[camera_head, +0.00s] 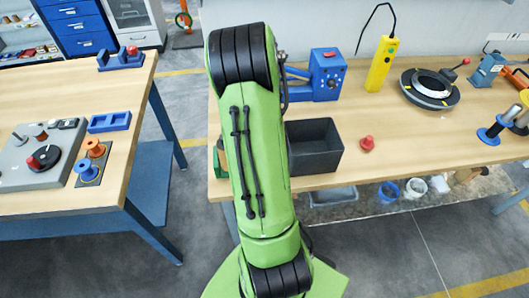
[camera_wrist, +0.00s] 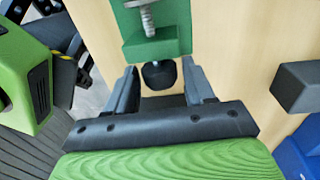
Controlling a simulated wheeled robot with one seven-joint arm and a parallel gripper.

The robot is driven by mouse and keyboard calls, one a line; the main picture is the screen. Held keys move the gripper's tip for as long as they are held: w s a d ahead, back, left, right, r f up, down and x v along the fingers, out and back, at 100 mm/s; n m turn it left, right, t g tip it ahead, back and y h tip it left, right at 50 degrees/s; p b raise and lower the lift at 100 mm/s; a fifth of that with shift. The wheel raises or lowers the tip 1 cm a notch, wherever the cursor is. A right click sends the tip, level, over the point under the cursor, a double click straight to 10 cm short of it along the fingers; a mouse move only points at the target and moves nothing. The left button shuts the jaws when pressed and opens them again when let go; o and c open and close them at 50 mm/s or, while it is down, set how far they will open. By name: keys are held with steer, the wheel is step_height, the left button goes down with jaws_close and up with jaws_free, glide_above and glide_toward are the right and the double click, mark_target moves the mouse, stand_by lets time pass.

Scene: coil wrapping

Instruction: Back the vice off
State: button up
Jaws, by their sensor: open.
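A green vice (camera_wrist: 155,35) stands at the top of the wrist view, with a threaded metal screw (camera_wrist: 147,18) through its frame. A dark rounded knob (camera_wrist: 159,76) sits below its near block. My gripper (camera_wrist: 160,68) is open, with one finger on each side of the knob; I cannot tell whether either finger touches it. In the head view only a sliver of the green vice (camera_head: 221,160) shows at the left end of the right bench, behind my arm. My gripper is hidden there.
A dark grey bin (camera_head: 313,165) stands just right of my arm, with a red knobbed piece (camera_head: 367,143) beside it. A blue box-shaped device (camera_head: 327,75) and a yellow pendant (camera_head: 382,64) stand behind. The bench's middle front is clear. A second table (camera_head: 105,185) is at left.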

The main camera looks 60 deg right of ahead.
steer(key=p, duration=0.1)
steer(key=r+g+y+p, duration=0.1)
steer(key=p, duration=0.1)
steer(key=shift+w+d+y, duration=0.15)
steer(key=shift+d+y, duration=0.15)
steer(key=shift+w+f+g+y+p, duration=0.1)
steer(key=shift+f+g+y+p, duration=0.25)
steer(key=shift+g+p, duration=0.2)
steer(key=shift+f, duration=0.1)
